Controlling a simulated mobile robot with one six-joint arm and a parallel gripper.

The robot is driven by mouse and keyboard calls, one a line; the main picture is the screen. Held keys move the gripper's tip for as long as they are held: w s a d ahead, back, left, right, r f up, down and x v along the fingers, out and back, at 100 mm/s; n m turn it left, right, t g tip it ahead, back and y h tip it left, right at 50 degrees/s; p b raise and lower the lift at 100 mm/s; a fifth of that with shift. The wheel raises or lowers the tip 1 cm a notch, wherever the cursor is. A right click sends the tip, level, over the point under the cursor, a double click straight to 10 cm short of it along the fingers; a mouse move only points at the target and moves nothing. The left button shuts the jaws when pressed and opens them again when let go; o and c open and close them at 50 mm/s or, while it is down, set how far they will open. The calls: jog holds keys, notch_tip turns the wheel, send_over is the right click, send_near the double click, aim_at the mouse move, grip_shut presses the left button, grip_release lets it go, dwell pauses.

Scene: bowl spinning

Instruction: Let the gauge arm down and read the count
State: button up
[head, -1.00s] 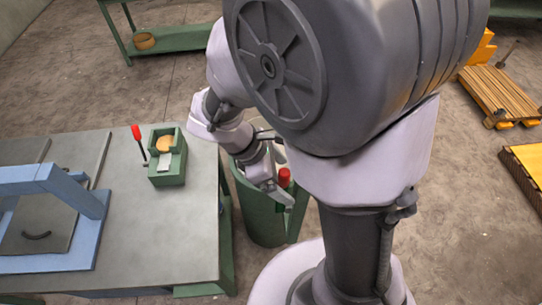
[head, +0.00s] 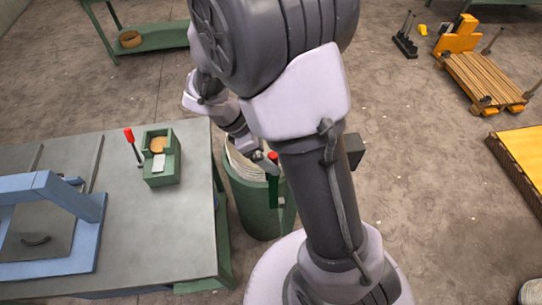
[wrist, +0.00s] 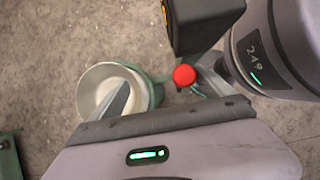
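A green bin (head: 255,205) stands right of the table and holds a stack of pale round pieces (head: 240,163). A red knob (head: 273,156) stands at its right side above a dark green upright, which looks like the gauge arm. In the wrist view the red knob (wrist: 184,75) shows beside the bin (wrist: 84,98). No count or scale can be read on the bin.
The grey table (head: 160,235) at left carries a green box (head: 161,168), a red-tipped lever (head: 129,135) and a blue frame (head: 88,207). A pallet truck (head: 485,80) stands at far right. Open floor lies between it and my base.

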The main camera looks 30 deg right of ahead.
jog(key=shift+w+d, duration=0.2)
jog(key=shift+w, duration=0.35)
jog(key=shift+w+d, duration=0.2)
jog(key=shift+w, duration=0.35)
jog(key=shift+w+p, duration=0.1)
jog(key=shift+p, duration=0.25)
jog(key=shift+w+p, duration=0.1)
jog(key=shift+p, duration=0.35)
jog(key=shift+o, duration=1)
jog(key=shift+f, duration=0.1)
